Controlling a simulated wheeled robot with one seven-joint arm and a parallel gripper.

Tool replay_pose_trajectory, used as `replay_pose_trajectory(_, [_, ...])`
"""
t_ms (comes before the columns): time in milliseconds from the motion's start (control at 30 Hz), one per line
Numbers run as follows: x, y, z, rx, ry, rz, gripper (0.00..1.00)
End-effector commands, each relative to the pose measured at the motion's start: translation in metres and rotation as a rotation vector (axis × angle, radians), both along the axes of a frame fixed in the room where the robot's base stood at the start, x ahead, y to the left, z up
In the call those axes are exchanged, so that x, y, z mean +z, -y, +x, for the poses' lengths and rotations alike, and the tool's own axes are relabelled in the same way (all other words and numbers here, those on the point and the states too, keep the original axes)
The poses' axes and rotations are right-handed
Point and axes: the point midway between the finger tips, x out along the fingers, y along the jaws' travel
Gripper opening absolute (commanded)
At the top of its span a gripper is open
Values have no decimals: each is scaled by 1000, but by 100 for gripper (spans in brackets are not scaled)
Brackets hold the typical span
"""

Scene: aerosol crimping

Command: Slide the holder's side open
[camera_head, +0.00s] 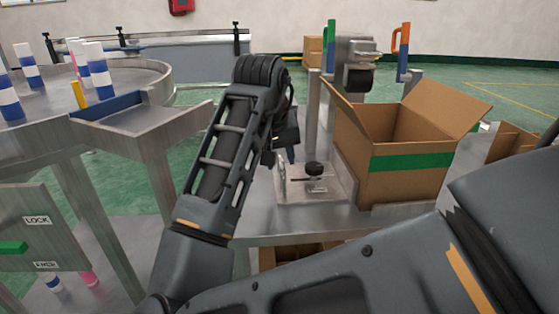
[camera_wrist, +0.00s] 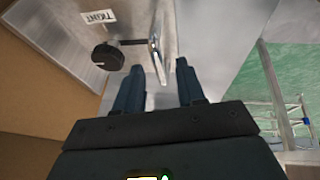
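The holder (camera_head: 322,188) is a metal plate fixture on the steel table, with a black knob (camera_head: 313,168) on it. Its side (camera_head: 282,174) is a thin upright metal plate at the left edge. In the wrist view the side (camera_wrist: 160,62) shows nearly edge-on, with the black knob (camera_wrist: 108,56) to its left. My gripper (camera_head: 288,155) is just above the side, partly hidden by my arm. In the wrist view its two blue fingers (camera_wrist: 159,76) are apart and empty. The side's end lies ahead, between the fingertip lines; I cannot tell whether they touch it.
An open cardboard box (camera_head: 405,170) with green tape stands right of the holder. A crimping machine (camera_head: 357,75) stands behind. A metal chute (camera_head: 150,120) and round table with blue-and-white cans (camera_head: 97,68) are at left. A "TIGHT" label (camera_wrist: 98,17) is beside the knob.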

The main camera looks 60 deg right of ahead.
Motion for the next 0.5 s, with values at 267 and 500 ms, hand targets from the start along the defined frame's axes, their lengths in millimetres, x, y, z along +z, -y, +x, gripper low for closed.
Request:
replay_pose_trajectory(267, [-5, 3, 0, 0, 1, -1, 39])
replay_pose_trajectory(500, [-5, 2, 0, 0, 0, -1, 24])
